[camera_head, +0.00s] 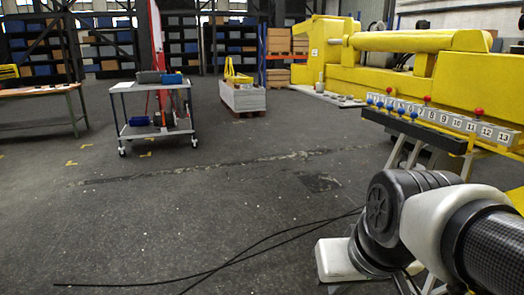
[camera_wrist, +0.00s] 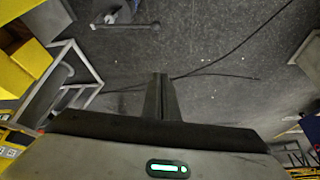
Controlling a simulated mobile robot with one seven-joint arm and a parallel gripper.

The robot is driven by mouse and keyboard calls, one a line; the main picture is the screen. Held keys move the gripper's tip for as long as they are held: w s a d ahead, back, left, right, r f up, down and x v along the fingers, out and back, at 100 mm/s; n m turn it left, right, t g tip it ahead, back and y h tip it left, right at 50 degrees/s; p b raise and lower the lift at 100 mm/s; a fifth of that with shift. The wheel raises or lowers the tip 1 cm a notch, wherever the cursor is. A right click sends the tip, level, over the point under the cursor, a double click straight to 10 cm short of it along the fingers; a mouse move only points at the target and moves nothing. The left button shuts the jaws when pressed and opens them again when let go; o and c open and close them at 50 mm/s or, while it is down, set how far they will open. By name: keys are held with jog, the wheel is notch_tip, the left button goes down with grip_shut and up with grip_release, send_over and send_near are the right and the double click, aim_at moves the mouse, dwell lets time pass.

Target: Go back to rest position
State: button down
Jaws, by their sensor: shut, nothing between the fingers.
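My gripper (camera_wrist: 160,95) shows in the wrist view, with its fingers together and nothing between them. It is over the dark floor, apart from any object. A green light is lit on its body. In the head view my arm comes in from the lower right, and the gripper itself cannot be seen there.
A numbered rail (camera_head: 440,118) with red and blue knobs stands at right beside the yellow boom (camera_head: 430,75). A cart (camera_head: 155,125) and a workbench (camera_head: 40,92) are at left. Black cables (camera_head: 250,250) cross the floor. The middle floor is clear.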

notch_tip(320, 180, up, 19)
jog(key=s+d+p, duration=0.1)
jog(key=s+p, duration=0.1)
jog(key=p, duration=1.5)
jog(key=shift+s+m+t+h, duration=0.3)
jog(key=shift+d, duration=0.25)
